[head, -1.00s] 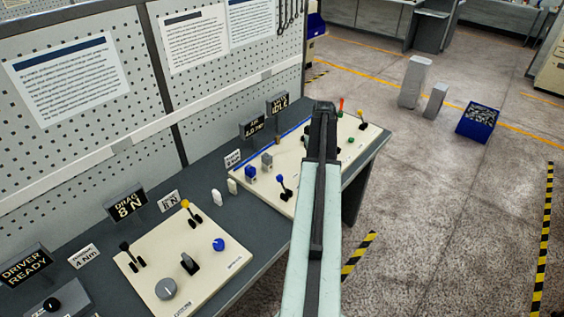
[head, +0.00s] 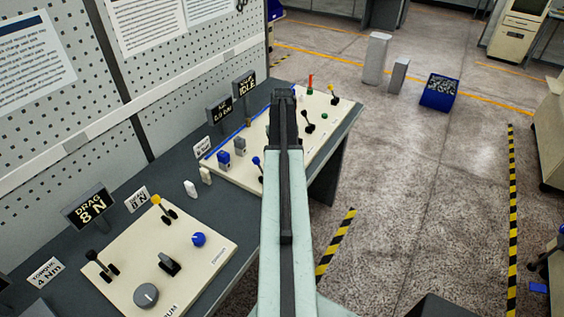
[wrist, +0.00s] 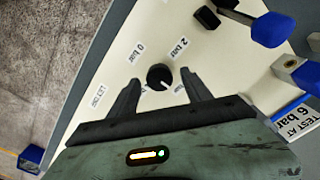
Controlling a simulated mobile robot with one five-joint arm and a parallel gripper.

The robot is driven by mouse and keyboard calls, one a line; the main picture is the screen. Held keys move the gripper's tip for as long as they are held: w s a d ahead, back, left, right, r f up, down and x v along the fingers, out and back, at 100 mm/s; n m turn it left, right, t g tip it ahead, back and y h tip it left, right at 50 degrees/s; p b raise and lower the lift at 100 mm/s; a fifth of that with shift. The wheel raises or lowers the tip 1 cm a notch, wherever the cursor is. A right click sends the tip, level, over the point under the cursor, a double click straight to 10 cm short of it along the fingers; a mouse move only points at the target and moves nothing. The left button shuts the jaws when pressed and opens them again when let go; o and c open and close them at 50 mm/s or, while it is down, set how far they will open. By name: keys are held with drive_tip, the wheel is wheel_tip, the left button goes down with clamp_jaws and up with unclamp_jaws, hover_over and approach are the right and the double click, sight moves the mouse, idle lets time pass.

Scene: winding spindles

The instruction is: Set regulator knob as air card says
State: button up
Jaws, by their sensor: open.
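The regulator knob (wrist: 160,77) is black and round with a white mark pointing to the lower right in the wrist view. Labels "0 bar" (wrist: 136,55) and "2 bar" (wrist: 180,48) are printed around it; others are partly hidden by my fingers. My gripper (wrist: 160,78) is open, a finger on each side of the knob; I cannot tell whether they touch it. The air card (wrist: 293,120) reads "TEST AT 6 bar"; it also stands at the panel's left edge in the head view (head: 202,147). The air display (head: 220,111) seems to read 0.0 bar. My arm hides the knob there.
A blue-tipped lever (wrist: 270,29) stands close to the right finger, with a blue-topped fitting (wrist: 307,76) beyond. In the head view, a drag panel (head: 205,260) with knobs and levers lies front left. A blue bin (head: 440,92) stands on the open floor right.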

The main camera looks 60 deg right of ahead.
drive_tip(key=shift+f, duration=0.35)
drive_tip(key=c, duration=1.2)
drive_tip(key=shift+s+a, duration=0.1)
drive_tip(key=shift+a, duration=0.15)
clamp_jaws()
drive_tip(key=shift+d, duration=0.2)
